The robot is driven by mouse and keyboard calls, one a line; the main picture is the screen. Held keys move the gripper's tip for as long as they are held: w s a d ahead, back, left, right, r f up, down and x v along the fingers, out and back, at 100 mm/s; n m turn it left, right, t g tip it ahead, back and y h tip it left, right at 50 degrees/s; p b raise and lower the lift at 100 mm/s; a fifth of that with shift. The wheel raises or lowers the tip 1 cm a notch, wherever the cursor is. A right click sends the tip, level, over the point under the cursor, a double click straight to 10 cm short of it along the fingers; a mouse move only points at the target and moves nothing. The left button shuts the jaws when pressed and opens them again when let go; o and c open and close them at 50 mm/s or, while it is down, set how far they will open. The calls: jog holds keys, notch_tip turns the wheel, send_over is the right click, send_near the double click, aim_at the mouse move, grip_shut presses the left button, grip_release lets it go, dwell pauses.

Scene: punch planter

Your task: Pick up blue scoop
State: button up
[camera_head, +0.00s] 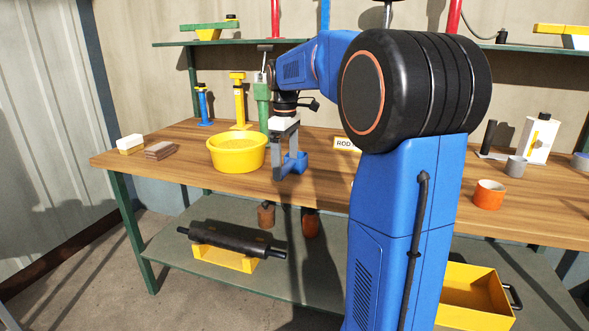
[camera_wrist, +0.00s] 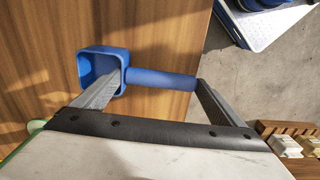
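The blue scoop (camera_wrist: 162,79) has a square cup at the left of the wrist view and a round handle running right. In the head view the scoop (camera_head: 299,161) is at the front of the wooden bench top, right of the yellow bowl. My gripper (camera_wrist: 159,79) is open, its fingers wide apart. One fingertip overlaps the cup near the handle's root, and the other is at the handle's far end. In the head view my gripper (camera_head: 285,171) points down at the scoop and partly hides it. I cannot tell whether the fingers touch it.
A yellow bowl (camera_head: 238,155) stands close left of my gripper. A green stand (camera_head: 262,105) is behind it. A white sign (camera_head: 346,143) and an orange ring-shaped roll (camera_head: 488,194) lie to the right. The wooden bench (camera_head: 215,186) ends just in front of the scoop.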

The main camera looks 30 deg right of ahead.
jog(key=shift+r, duration=0.1)
notch_tip(320, 180, up, 10)
dwell(0.6)
dwell(0.4)
